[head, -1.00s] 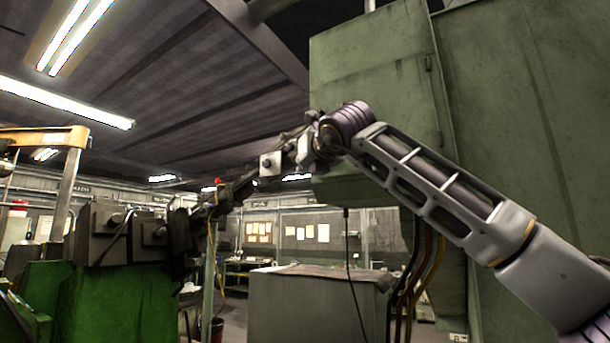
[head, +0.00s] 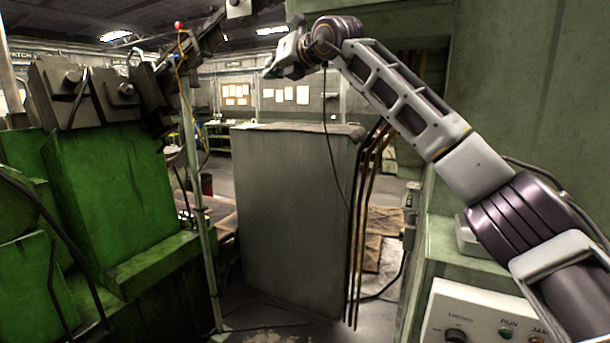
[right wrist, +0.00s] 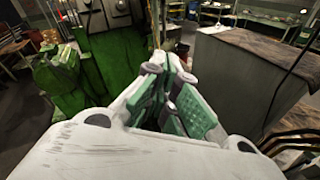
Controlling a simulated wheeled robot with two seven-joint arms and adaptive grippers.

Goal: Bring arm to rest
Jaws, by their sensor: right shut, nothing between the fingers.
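My right arm (head: 400,105) comes in from the right in the head view and is raised and bent at the elbow. My right gripper (head: 273,72) is at its far end, high up, above the level of the grey cabinet's top. In the right wrist view the right gripper (right wrist: 172,75) has its fingers together with nothing between them. It touches nothing that I can see. My left gripper is not in view.
A grey cabinet (head: 290,210) stands in the middle. A green machine (head: 110,195) with dark metal blocks fills the left. A control panel (head: 490,325) with knobs and buttons is at the lower right, under my arm. Dark pipes (head: 362,230) run beside the cabinet.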

